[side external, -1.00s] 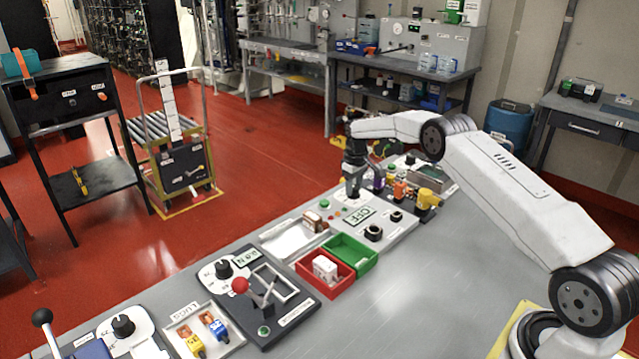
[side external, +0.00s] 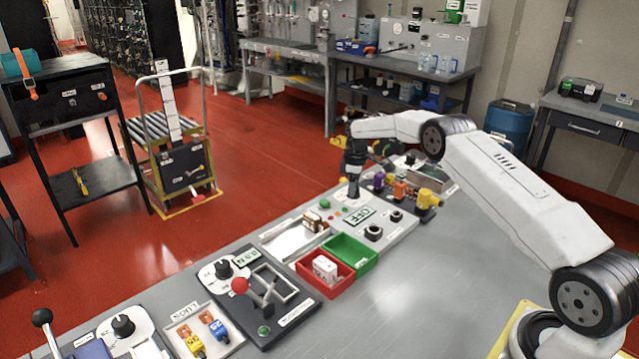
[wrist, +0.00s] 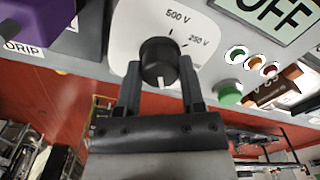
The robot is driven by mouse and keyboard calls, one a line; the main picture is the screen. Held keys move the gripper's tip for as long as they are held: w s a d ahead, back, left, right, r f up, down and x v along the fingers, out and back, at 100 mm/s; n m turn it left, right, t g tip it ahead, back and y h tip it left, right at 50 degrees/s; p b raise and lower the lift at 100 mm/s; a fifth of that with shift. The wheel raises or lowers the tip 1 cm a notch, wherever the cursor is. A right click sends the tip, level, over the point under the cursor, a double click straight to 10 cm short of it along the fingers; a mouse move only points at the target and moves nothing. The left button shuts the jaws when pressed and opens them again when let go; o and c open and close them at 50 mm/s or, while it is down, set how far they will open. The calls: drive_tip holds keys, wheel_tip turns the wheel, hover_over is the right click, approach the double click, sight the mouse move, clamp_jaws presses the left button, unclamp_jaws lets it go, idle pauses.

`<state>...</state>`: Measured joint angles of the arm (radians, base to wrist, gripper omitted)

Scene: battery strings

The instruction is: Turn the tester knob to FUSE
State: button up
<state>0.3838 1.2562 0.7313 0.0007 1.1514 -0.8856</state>
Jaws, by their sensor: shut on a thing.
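A black knob (wrist: 158,52) with a white pointer mark stands on a white dial plate (wrist: 205,18) in the wrist view. The plate reads 500 V and 250 V; no FUSE mark can be read. The white mark faces down the picture, toward my palm. My gripper (wrist: 160,78) is shut on the knob, one dark finger on each side. In the side external view, my gripper (side external: 353,188) points down at the far part of the panel and hides the knob. An OFF sign (side external: 359,216) is beside it.
A purple part (wrist: 30,18) is close on the left. Red (side external: 325,274) and green (side external: 352,252) bins stand nearer on the bench.

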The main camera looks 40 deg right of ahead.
drive_tip(key=shift+n, duration=6.1)
drive_tip(key=o, duration=1)
drive_tip(key=shift+o, duration=0.2)
drive_tip(key=shift+r, duration=0.15)
